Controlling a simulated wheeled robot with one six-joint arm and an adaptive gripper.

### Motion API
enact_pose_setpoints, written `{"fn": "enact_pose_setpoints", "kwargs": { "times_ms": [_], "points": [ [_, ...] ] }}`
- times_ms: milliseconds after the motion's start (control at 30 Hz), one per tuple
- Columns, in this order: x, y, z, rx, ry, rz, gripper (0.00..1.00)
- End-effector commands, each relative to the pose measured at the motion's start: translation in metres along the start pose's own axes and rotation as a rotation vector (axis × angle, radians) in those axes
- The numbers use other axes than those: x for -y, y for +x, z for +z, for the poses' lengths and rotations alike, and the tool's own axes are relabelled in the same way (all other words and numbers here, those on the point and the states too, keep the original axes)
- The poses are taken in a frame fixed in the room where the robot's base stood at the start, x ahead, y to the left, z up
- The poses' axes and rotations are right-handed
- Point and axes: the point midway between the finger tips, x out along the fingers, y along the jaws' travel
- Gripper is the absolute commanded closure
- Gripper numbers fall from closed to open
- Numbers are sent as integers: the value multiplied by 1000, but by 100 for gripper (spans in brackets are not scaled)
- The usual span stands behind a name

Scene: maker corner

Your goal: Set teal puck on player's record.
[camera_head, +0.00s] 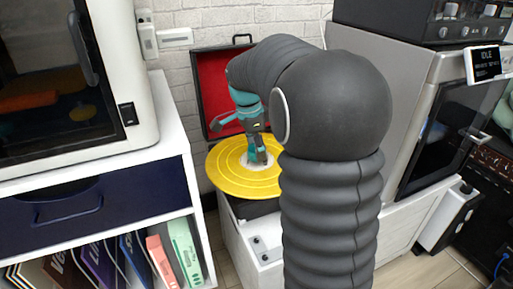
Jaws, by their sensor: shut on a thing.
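A yellow record (228,178) with a pale centre label lies on the player, in front of its open red-lined lid. My gripper (258,157), grey with teal parts, points down over the record's label, with its fingertips low near the centre. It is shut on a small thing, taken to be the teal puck. I cannot make the puck out clearly from the gripper's own teal parts at this size. I cannot tell whether it touches the record. My arm hides the record's right side.
The player's lid (212,84) stands open against the white brick wall. A white cabinet (165,140) with a dark drawer and record sleeves is at left. A grey machine (405,85) with a dark door stands close at right of my arm.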

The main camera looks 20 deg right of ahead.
Motion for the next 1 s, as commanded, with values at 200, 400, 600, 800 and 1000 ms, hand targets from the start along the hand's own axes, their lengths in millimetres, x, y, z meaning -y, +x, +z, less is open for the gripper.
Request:
{"fn": "enact_pose_setpoints", "kwargs": {
  "times_ms": [200,400,600,800,1000],
  "points": [
    [0,-1,0,0,0,0,87],
    [0,0,0,0,0,-1,87],
    [0,2,0,0,0,-1,87],
    [0,5,1,0,0,-1,87],
    [0,9,1,0,0,-1,87]
  ]
}}
